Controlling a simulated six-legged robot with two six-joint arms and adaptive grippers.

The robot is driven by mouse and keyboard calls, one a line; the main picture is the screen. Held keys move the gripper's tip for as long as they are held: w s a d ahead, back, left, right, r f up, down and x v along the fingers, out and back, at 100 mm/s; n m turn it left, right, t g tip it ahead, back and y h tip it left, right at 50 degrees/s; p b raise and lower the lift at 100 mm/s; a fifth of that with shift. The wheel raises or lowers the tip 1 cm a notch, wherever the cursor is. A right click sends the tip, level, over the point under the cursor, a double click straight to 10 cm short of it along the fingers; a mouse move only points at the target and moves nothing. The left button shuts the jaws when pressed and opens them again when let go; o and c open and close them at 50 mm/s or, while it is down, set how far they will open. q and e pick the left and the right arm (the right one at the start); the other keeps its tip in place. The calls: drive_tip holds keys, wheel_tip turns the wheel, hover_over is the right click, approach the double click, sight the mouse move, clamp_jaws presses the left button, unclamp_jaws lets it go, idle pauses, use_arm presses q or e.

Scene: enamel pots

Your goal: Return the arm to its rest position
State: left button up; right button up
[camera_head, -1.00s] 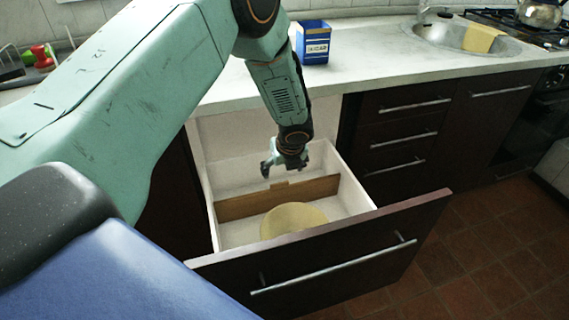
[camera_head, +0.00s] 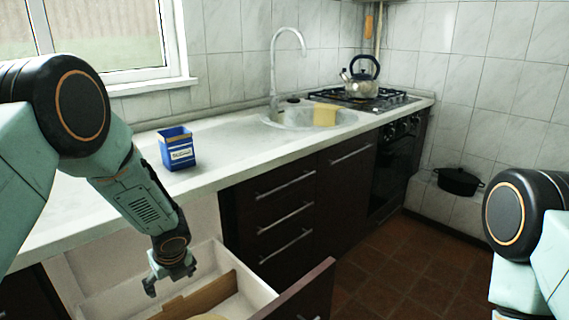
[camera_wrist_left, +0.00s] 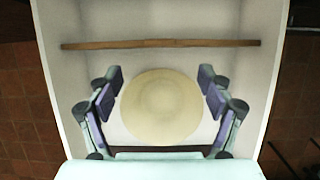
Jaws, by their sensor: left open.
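My left gripper (camera_head: 170,284) hangs over the open drawer (camera_head: 262,290), pointing down. In the left wrist view my left gripper (camera_wrist_left: 160,95) has its fingers spread wide, with nothing between the tips. A round cream-coloured dish or lid (camera_wrist_left: 160,106) lies in the drawer below, centred between the fingers as seen from the wrist; only a sliver of it shows at the bottom of the head view. A brown wooden divider (camera_head: 200,296) crosses the drawer. My right arm's link shows at the right edge, but its gripper is out of view.
The white counter (camera_head: 240,150) above the drawer bears a blue box (camera_head: 177,150). Further along are the sink with a yellow sponge (camera_head: 325,115) and a hob with a kettle (camera_head: 361,78). A black pot (camera_head: 458,181) stands on a low ledge. The tiled floor (camera_head: 400,265) is clear.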

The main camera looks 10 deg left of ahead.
sight(172, 300)
use_arm(q)
drive_tip(key=x, duration=1.1)
drive_tip(key=shift+a+f, duration=0.1)
drive_tip(key=shift+f, duration=0.25)
drive_tip(key=shift+r, duration=0.1)
drive_tip(key=shift+w+a, duration=0.15)
